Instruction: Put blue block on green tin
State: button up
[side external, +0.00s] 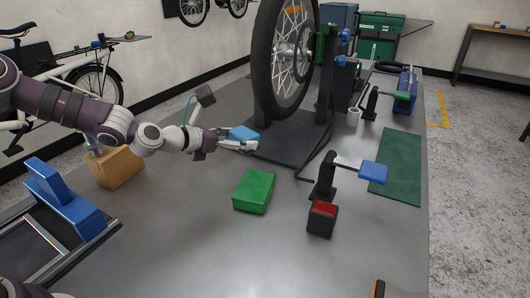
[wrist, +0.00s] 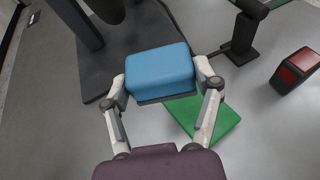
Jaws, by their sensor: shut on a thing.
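My gripper (side external: 243,144) is shut on the blue block (side external: 243,133) and holds it above the table. In the wrist view the blue block (wrist: 160,70) sits between both fingers of my gripper (wrist: 161,88). The green tin (side external: 254,191) lies on the table, to the right of and nearer the camera than the block in the side view. In the wrist view the green tin (wrist: 218,125) is below and beyond the fingers, partly hidden by the block and the right finger.
A black and red box (side external: 322,219) and a black clamp with a blue pad (side external: 373,172) stand right of the tin. The wheel stand's dark base (side external: 285,146) lies behind it. A cardboard box (side external: 115,168) is at left. The table in front of the tin is clear.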

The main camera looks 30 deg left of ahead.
aim_at(249, 188)
jog(key=shift+m+h, duration=0.5)
jog(key=d+f, duration=0.1)
jog(key=f, duration=0.1)
jog(key=d+f, duration=0.1)
jog(key=f, duration=0.2)
jog(key=s+d+f, duration=0.1)
jog(key=f, duration=0.1)
jog(key=shift+s+f, duration=0.1)
jog(key=shift+f, duration=0.25)
jog(key=shift+f, duration=0.15)
jog(key=o, duration=1.1)
